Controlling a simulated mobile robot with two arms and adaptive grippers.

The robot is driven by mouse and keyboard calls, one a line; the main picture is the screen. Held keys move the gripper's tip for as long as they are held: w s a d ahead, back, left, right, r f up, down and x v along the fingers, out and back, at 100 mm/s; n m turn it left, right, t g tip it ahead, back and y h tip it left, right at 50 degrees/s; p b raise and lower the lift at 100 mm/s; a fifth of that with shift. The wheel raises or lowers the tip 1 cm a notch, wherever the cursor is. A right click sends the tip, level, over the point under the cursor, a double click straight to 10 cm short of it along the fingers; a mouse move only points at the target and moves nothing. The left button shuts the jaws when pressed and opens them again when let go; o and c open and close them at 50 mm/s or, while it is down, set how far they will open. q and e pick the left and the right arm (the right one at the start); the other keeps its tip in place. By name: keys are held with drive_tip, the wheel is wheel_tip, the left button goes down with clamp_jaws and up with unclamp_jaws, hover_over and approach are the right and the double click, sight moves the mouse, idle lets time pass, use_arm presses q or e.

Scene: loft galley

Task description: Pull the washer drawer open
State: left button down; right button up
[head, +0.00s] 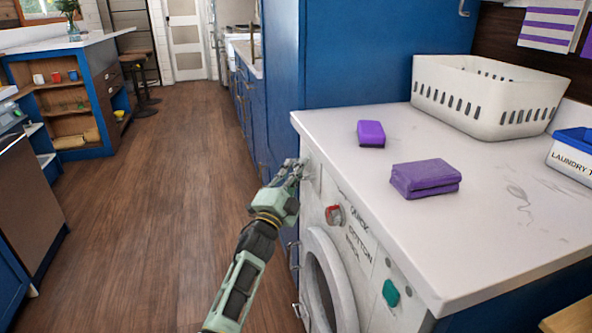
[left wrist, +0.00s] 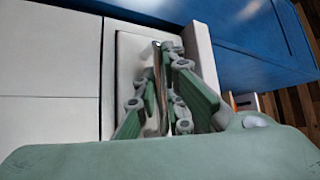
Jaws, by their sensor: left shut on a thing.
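The white washer (head: 335,232) stands under the counter, with a round door, a red and grey knob (head: 334,215) and a green button (head: 390,292). Its drawer (head: 315,180) is at the upper left of the washer front, partly hidden by my left gripper. My left gripper (head: 294,170) is at the drawer front, just below the counter edge. In the left wrist view its fingers (left wrist: 161,75) are closed around a thin upright bar, seemingly the drawer handle (left wrist: 157,62), against the pale drawer front (left wrist: 130,65). I cannot tell whether the drawer stands out at all. My right gripper is not in view.
The white counter (head: 330,135) holds a purple sponge (head: 371,133), a folded purple cloth (head: 425,178), a white basket (head: 485,95) and a blue-lidded laundry box (head: 575,155). A tall blue cabinet (head: 370,55) stands behind. The wooden floor (head: 165,200) to the left is clear.

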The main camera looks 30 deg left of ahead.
use_arm(q)
drive_tip(key=shift+s+a, duration=0.15)
drive_tip(key=shift+s, duration=0.05)
drive_tip(key=s+a+p, duration=0.3)
drive_tip(key=s+a, duration=0.4)
drive_tip(key=s, duration=0.1)
drive_tip(key=shift+s+a+f, duration=0.15)
drive_tip(key=shift+s, duration=0.15)
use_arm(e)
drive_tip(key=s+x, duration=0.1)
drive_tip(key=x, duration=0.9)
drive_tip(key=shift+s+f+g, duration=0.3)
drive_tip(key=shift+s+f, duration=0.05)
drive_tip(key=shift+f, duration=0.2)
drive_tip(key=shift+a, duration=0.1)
use_arm(q)
drive_tip(key=c, duration=2.1)
unclamp_jaws()
drive_tip(key=v, duration=1.2)
